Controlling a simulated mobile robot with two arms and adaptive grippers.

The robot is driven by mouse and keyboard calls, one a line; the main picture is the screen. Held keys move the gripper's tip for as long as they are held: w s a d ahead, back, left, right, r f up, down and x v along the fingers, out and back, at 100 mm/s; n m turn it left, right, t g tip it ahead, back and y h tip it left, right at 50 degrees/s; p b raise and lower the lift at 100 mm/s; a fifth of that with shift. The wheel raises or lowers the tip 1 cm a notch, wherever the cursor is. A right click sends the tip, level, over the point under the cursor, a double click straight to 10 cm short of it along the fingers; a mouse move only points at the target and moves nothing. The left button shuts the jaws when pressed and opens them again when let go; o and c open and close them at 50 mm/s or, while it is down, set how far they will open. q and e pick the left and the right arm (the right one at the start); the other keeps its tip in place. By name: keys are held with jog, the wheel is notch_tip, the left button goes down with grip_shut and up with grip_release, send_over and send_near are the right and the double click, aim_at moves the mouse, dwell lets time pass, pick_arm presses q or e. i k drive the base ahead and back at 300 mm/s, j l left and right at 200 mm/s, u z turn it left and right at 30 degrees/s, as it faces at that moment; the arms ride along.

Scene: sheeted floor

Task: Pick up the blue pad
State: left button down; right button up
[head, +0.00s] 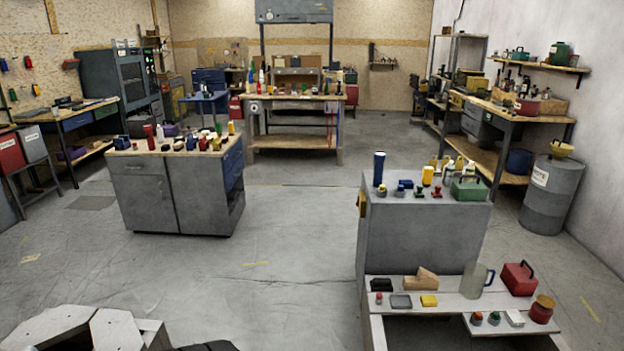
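I cannot make out a clearly blue pad in the head view. A flat grey pad (401,301), perhaps slightly bluish, lies on the low pale bench at the front right. Small blue items, too small to identify, sit on the grey cabinet behind, near an upright blue cylinder (379,168). Neither of my grippers is in view.
Another cluttered cabinet (160,195) stands at left. Open floor (280,270) lies between.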

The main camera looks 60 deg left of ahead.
aim_at(408, 183)
jog(key=u, duration=1.35)
jog(key=z, duration=2.6)
jog(key=u, duration=2.6)
jog(key=i+j+z, duration=0.15)
jog(key=i+j, duration=0.7)
jog(key=i, duration=0.3)
jog(key=i+j+z, duration=0.15)
jog(key=i+j, duration=0.8)
jog(key=i, duration=0.15)
